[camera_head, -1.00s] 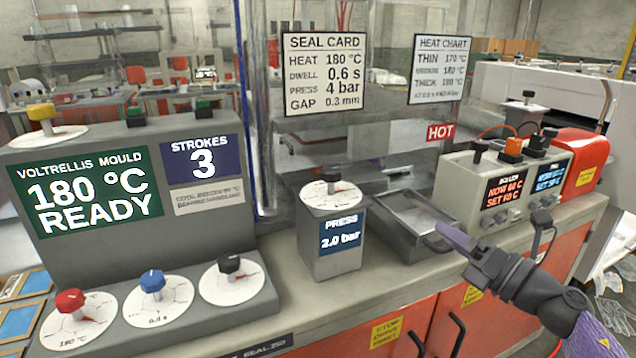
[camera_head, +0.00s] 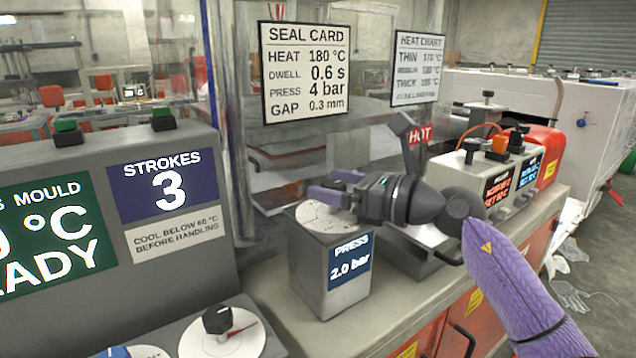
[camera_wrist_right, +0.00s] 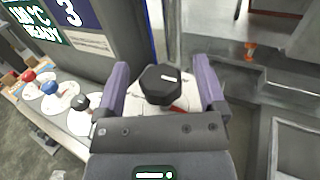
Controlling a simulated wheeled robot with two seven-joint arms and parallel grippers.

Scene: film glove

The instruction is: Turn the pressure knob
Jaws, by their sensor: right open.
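The pressure unit is a grey box (camera_head: 308,280) with a blue label reading PRESS 2.0 bar (camera_head: 349,262) and a white dial (camera_head: 318,222) on top. In the right wrist view the black pressure knob (camera_wrist_right: 160,84) stands on the white dial, between the two purple fingers. My right gripper (camera_head: 335,187) is open over the dial, with a finger on each side of the knob and visible gaps. In the head view the gripper hides the knob. It also shows in the right wrist view (camera_wrist_right: 163,90). My left gripper is not in view.
The grey machine (camera_head: 245,300) with a black knob (camera_head: 217,320) stands left. The seal card (camera_head: 304,72) reads PRESS 4 bar. A metal tray (camera_head: 425,237) lies right of the pressure unit, with a HOT sign (camera_head: 420,133) behind. A two-display controller (camera_head: 478,185) stands further right.

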